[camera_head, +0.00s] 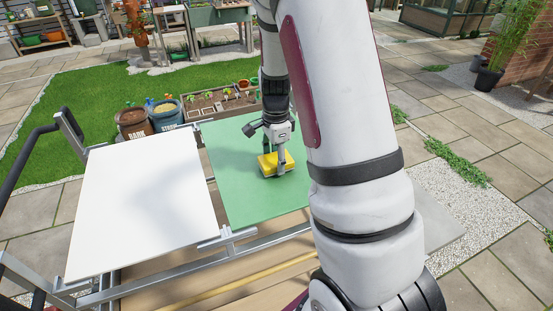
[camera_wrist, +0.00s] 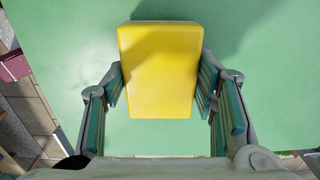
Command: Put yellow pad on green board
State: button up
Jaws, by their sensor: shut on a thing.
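The yellow pad (camera_head: 268,164) is at the green board (camera_head: 230,150) in the head view, over the board's right-hand part. In the wrist view the yellow pad (camera_wrist: 160,70) lies between my gripper's (camera_wrist: 160,85) two fingers, which press on its left and right sides. The green board (camera_wrist: 270,90) fills the background behind the pad. A shadow shows on the board beside the pad. I cannot tell whether the pad touches the board or is just above it. My gripper (camera_head: 281,165) points down at the pad in the head view, and my arm hides the board's right side.
A white board (camera_head: 145,200) lies left of the green board on the same metal frame (camera_head: 230,245). Two tubs (camera_head: 165,115) and a planter tray (camera_head: 220,100) stand behind. Grass and paving surround the frame. The green board's left part is clear.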

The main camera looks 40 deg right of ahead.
aim_at(275, 159)
jog(key=shift+f, duration=0.25)
jog(key=shift+f, duration=0.15)
jog(key=o, duration=1)
notch_tip(275, 159, up, 12)
jog(key=s+a+r+n+t, duration=0.3)
jog(key=s+a+r+n, duration=0.4)
jog(key=a+r+n, duration=0.35)
jog(key=s+a+r+n, duration=0.1)
jog(key=s+a+n, duration=0.1)
jog(key=s+n, duration=0.1)
jog(key=s+a+r+n+t, duration=0.1)
jog(key=s+a+n, duration=0.2)
jog(key=s+n, duration=0.1)
jog(key=s+a+r+n+t+b, duration=0.1)
jog(key=s+a+n, duration=0.1)
jog(key=s+n, duration=0.1)
jog(key=shift+s+a+n, duration=0.35)
jog(key=shift+s, duration=0.35)
